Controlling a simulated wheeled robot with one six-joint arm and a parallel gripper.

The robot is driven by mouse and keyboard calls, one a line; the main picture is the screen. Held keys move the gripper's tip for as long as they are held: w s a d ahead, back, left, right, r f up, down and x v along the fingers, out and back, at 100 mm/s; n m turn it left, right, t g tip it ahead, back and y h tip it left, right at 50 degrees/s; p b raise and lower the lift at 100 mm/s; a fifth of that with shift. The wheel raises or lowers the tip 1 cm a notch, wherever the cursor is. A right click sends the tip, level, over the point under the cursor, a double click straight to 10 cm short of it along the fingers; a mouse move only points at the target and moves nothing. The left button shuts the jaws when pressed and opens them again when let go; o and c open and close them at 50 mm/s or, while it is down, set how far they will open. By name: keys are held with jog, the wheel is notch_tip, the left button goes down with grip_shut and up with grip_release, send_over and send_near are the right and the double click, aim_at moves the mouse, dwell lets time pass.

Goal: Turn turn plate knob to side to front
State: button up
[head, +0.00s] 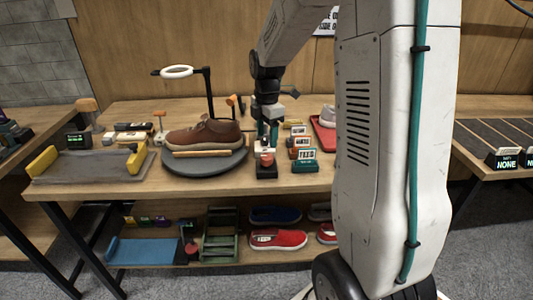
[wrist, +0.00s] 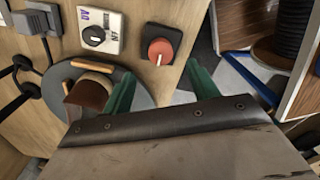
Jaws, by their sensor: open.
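The turn plate knob is a red-orange round knob (head: 265,160) on a dark base near the table's front edge, right of the turn plate. In the wrist view, the knob (wrist: 160,51) shows a small pale mark toward its lower edge. My gripper (head: 268,135) points down just above the knob. In the wrist view, the teal fingers of my gripper (wrist: 161,68) are spread apart, with the knob ahead of the gap and nothing between them. The grey turn plate (head: 180,167) carries a brown shoe (head: 204,138); part of the plate (wrist: 138,93) shows behind the left finger.
A black dial on a white plate (wrist: 99,32) sits beside the knob. Small signs on stands (head: 304,155) are close to its right. A red tray (head: 324,136) stands farther right.

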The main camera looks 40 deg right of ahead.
aim_at(267, 156)
notch_tip(267, 156, down, 7)
jog(key=shift+f, duration=0.15)
jog(key=shift+c, duration=0.2)
jog(key=c, duration=0.9)
